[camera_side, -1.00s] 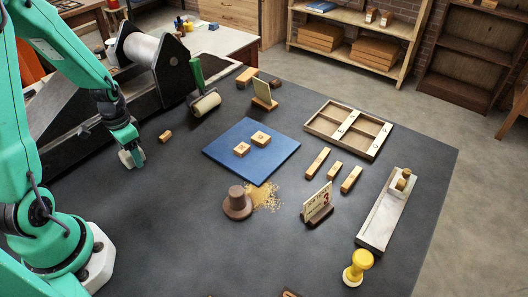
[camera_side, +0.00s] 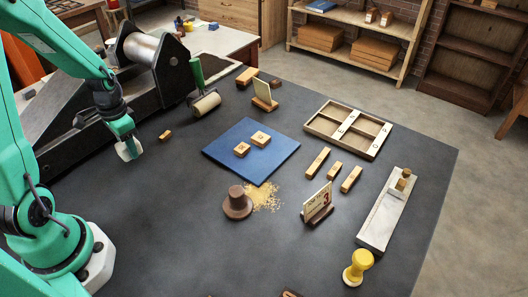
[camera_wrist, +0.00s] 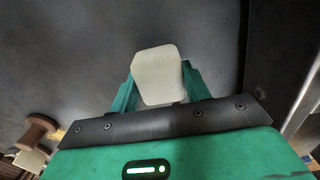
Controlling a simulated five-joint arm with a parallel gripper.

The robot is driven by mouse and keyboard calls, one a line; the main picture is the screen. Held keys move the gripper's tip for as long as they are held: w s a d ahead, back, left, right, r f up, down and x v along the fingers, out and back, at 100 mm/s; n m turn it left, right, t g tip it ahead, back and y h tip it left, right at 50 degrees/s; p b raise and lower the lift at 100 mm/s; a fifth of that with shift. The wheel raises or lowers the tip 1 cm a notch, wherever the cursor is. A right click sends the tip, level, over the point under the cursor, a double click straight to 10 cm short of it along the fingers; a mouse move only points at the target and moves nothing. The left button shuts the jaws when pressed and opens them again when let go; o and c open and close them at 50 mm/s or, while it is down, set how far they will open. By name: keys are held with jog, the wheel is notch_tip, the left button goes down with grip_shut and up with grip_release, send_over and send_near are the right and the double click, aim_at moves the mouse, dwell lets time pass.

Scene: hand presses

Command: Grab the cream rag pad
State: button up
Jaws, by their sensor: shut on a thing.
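The cream rag pad (camera_wrist: 158,75) is a pale block with cut corners, held between the two green fingers of my gripper (camera_wrist: 158,92) in the wrist view. In the side view my gripper (camera_side: 124,140) is at the left of the dark table, with the cream pad (camera_side: 129,150) at its fingertips. The pad looks to be a little above the tabletop, but the exact gap is hard to tell.
A small wooden block (camera_side: 165,135) lies just right of my gripper. A blue mat (camera_side: 265,165) with two wooden blocks and a brown knobbed thing (camera_side: 237,203) are further right.

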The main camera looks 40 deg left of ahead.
jog(key=d+r, duration=0.8)
jog(key=d, duration=0.3)
jog(key=shift+d, duration=0.35)
jog(key=shift+s, duration=0.1)
jog(key=shift+d, duration=0.1)
